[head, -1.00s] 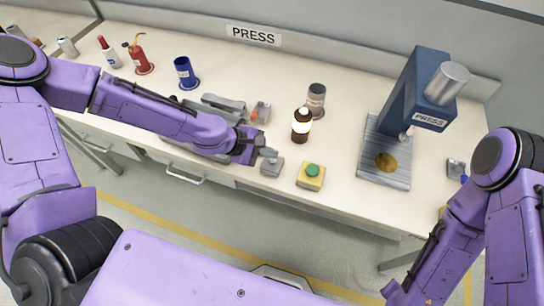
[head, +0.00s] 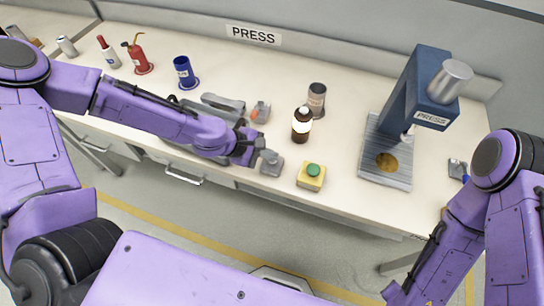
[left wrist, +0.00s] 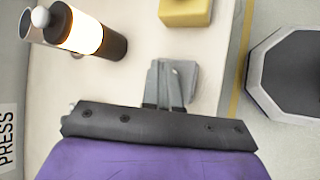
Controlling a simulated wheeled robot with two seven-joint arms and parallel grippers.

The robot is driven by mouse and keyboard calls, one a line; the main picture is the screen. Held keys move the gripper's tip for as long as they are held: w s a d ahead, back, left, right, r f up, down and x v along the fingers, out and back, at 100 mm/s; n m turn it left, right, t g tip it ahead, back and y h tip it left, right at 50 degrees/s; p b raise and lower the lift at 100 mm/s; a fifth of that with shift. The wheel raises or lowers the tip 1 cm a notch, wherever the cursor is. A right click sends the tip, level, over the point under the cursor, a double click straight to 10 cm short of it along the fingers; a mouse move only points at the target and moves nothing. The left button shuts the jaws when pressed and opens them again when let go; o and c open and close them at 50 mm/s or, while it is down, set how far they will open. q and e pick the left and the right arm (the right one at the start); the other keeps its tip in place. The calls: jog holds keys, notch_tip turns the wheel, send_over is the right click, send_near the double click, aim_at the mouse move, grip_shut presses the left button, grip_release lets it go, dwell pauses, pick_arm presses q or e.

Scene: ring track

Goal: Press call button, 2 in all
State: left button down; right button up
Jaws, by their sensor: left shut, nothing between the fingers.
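A yellow box with a green round button on top (head: 312,171), which looks like the call button, sits near the front edge of the bench. Part of the yellow box shows at the top of the left wrist view (left wrist: 185,10). My left gripper (head: 264,152) is shut and empty, to the left of the yellow box and apart from it. Its closed fingers (left wrist: 165,84) are over or beside a small grey block (head: 271,165); contact cannot be told. My right arm shows at the right, but its gripper is out of frame.
A blue press (head: 412,90) stands to the right. Several containers, including a blue cup (head: 185,72), stand at the back left.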

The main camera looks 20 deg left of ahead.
dwell(0.4)
pick_arm(q)
jog(key=shift+r+p, duration=0.95)
jog(key=shift+p, duration=0.05)
notch_tip(320, 180, up, 5)
jog(key=p, duration=0.4)
jog(key=shift+p, duration=0.4)
dwell(1.6)
